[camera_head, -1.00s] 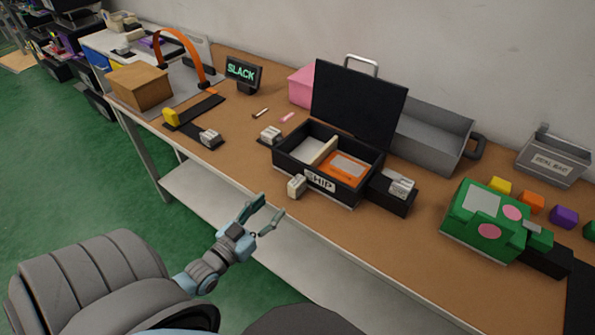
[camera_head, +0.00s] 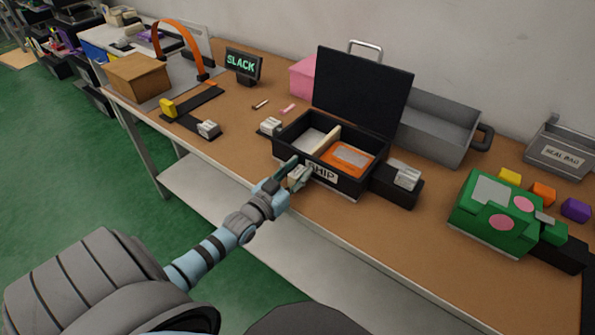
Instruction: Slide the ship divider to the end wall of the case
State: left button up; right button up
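The black case (camera_head: 342,183) marked SHIP stands on the bench with its dark lid (camera_head: 362,92) raised. A cream divider (camera_head: 327,143) crosses the inside, left of an orange block (camera_head: 348,158). A pale knob (camera_head: 299,179) sits at the front of the case, left of the SHIP label. My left gripper (camera_head: 293,171) is at this knob, its fingers partly covering it. I cannot tell whether they are closed on it. My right gripper is not in view.
A black bracket with a pale knob (camera_head: 405,175) adjoins the case's right side; another pale knob (camera_head: 270,126) is at its left. A green box (camera_head: 497,213) stands at right and a grey bin (camera_head: 432,125) behind. A SLACK sign (camera_head: 243,66) stands at back left.

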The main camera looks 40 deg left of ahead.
aim_at(276, 149)
pick_arm(q)
grip_shut()
jog(key=a+b, duration=0.2)
jog(key=a, duration=0.3)
jog(key=a+b, duration=0.3)
jog(key=a, duration=0.2)
jog(key=shift+s+f+b, duration=0.1)
jog(key=shift+f+b, duration=0.1)
jog(key=shift+b, duration=0.1)
jog(key=shift+a+r, duration=0.1)
jog(key=shift+r, duration=0.2)
jog(key=shift+o, duration=1.8)
grip_release()
jog(key=shift+o, duration=0.9)
jog(key=shift+a, duration=0.2)
jog(key=shift+s+d, duration=0.1)
jog(key=shift+d, duration=0.05)
